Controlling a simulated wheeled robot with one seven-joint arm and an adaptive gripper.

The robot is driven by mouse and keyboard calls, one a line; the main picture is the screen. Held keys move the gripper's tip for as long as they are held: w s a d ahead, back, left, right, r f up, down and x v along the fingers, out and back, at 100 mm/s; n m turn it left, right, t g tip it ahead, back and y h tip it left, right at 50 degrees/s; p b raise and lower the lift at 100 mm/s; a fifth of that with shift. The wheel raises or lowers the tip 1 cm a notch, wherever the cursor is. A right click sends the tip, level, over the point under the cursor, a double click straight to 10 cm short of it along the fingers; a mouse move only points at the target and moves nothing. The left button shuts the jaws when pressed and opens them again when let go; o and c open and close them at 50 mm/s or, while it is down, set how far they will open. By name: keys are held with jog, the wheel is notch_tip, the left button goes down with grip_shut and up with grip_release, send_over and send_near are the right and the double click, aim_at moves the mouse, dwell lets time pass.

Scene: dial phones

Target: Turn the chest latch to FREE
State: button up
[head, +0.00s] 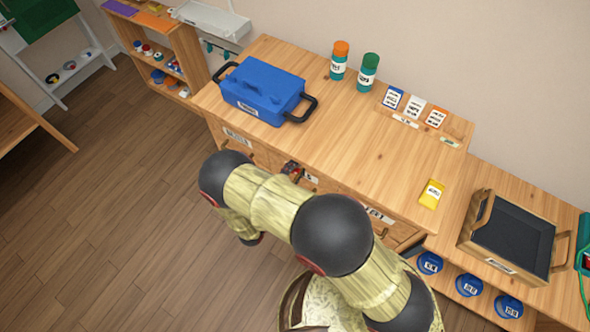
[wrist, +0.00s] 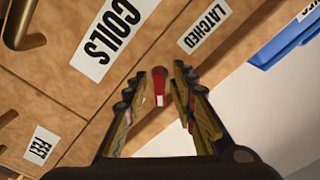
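The chest latch (wrist: 160,88) is a red bar on a brown pivot on the wooden front, pointing down in the wrist view. A white LATCHED label (wrist: 204,26) lies above and right of it. No FREE label is readable. My gripper (wrist: 167,74) is open, its two fingers on either side of the latch; I cannot tell whether either touches it. In the head view my gripper (head: 291,171) shows as a small dark shape with red at the drawer front of the wooden chest (head: 390,190), partly behind my arm.
COILS (wrist: 103,38) and FELT (wrist: 41,146) labels and a brass-coloured handle (wrist: 22,25) are near the latch. A blue case (head: 264,90), two bottles (head: 339,60), cards and a yellow box (head: 431,194) stand on top. Open floor lies left.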

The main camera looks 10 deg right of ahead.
jog(key=v, duration=0.8)
dwell(0.4)
dwell(0.4)
